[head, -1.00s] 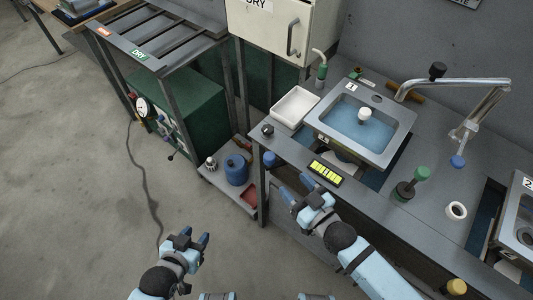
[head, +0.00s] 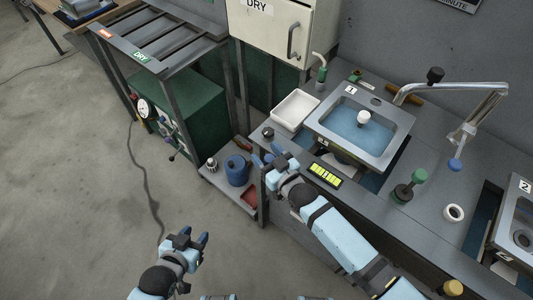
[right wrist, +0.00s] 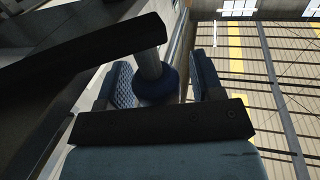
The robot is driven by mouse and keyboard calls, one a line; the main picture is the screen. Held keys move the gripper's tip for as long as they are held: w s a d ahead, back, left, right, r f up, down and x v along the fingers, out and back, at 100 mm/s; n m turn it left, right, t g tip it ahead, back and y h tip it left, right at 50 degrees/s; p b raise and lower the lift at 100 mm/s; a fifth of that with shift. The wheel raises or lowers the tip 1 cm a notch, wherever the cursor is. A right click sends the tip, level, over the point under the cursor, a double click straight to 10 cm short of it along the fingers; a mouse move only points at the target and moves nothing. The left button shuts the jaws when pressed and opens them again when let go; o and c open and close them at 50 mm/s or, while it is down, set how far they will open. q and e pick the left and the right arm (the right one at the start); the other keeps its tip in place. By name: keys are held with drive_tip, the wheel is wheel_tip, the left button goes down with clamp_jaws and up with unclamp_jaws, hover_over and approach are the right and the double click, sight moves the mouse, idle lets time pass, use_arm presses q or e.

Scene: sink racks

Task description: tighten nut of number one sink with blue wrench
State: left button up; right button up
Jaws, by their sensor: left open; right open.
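Number one sink (head: 397,133), a grey basin with blue water and a "1" label, is set in the workbench. Its underside and nut are hidden in the head view. My right gripper (head: 268,163) is open at the bench's front left corner, near the bench leg. In the right wrist view a dark blue round collar (right wrist: 155,84) on a grey stem shows between the open fingers (right wrist: 165,82); I cannot tell what part it is. My left gripper (head: 197,242) is open and empty above the floor. I cannot make out a blue wrench.
A blue canister (head: 237,172) and a red tray (head: 250,196) are on a low shelf left of the bench. A white tray (head: 294,110) lies left of the sink. The floor at left is mostly clear.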

clamp_jaws()
drive_tip(key=shift+s+d, duration=0.15)
drive_tip(key=shift+s, duration=0.15)
drive_tip(key=s+d+n+g+y, duration=0.4)
drive_tip(key=s, duration=0.4)
drive_tip(key=shift+s+d+g, duration=0.15)
drive_tip(key=shift+d+g, duration=0.1)
drive_tip(key=shift+g, duration=0.15)
unclamp_jaws()
drive_tip(key=b+v, duration=0.1)
drive_tip(key=v, duration=1.3)
drive_tip(key=shift+f, duration=0.25)
